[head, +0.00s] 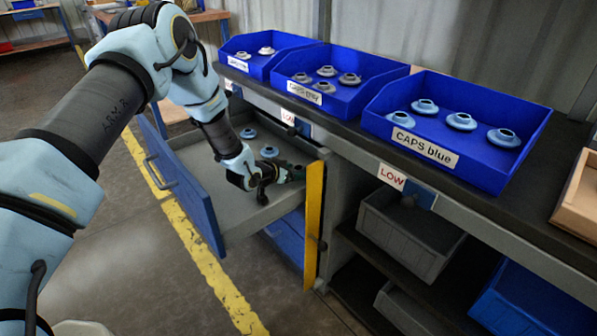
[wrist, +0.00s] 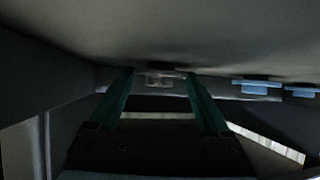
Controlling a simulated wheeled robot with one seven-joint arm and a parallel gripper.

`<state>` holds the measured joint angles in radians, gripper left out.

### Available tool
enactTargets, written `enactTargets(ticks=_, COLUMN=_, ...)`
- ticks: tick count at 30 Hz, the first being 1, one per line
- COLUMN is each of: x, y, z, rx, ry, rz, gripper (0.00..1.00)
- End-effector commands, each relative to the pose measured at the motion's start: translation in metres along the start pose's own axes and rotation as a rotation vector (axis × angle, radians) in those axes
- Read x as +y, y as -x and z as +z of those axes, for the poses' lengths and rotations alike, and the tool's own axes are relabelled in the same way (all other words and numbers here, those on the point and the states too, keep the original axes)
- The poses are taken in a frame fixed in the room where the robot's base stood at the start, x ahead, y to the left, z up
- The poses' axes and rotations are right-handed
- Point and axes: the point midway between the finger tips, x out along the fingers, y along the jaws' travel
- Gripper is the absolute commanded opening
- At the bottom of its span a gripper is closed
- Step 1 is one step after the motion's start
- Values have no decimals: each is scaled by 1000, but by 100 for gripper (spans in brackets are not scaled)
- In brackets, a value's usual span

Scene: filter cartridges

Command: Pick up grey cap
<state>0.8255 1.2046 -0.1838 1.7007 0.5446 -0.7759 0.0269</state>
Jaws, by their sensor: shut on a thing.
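My gripper (head: 296,172) is down inside the open drawer (head: 182,205), near its right side. In the wrist view its two green fingers (wrist: 160,78) are shut on a small grey cap (wrist: 159,79), at or very close to the drawer floor. In the head view that cap is hidden by the gripper. Two blue caps, (head: 248,133) and (head: 269,152), lie in the drawer beyond the gripper. They also show to the right in the wrist view, (wrist: 256,86) and (wrist: 301,91).
On the bench stand three blue bins: one with two pale caps (head: 232,64), a "CAPS grey" bin (head: 300,88) with several grey caps, and a "CAPS blue" bin (head: 425,148) with several blue caps. A yellow panel (head: 314,222) stands beside the drawer. A wooden tray (head: 578,205) is at far right.

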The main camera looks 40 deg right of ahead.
Motion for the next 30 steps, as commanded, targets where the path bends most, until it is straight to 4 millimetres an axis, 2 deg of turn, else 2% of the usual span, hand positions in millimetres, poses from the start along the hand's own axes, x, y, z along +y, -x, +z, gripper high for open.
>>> enactTargets(ticks=1, x=0, y=0, z=0, rx=0, ry=0, rz=0, gripper=53)
enactTargets(ticks=8, x=0, y=0, z=0, rx=0, ry=0, rz=0, gripper=28)
enactTargets(ticks=20, x=-4, y=3, z=-7, rx=2, ry=0, rz=-1, gripper=28)
enactTargets(ticks=26, x=-5, y=16, z=-31, rx=2, ry=-1, rz=-1, gripper=28)
enactTargets(ticks=30, x=-5, y=28, z=-54, rx=3, ry=-2, rz=-1, gripper=28)
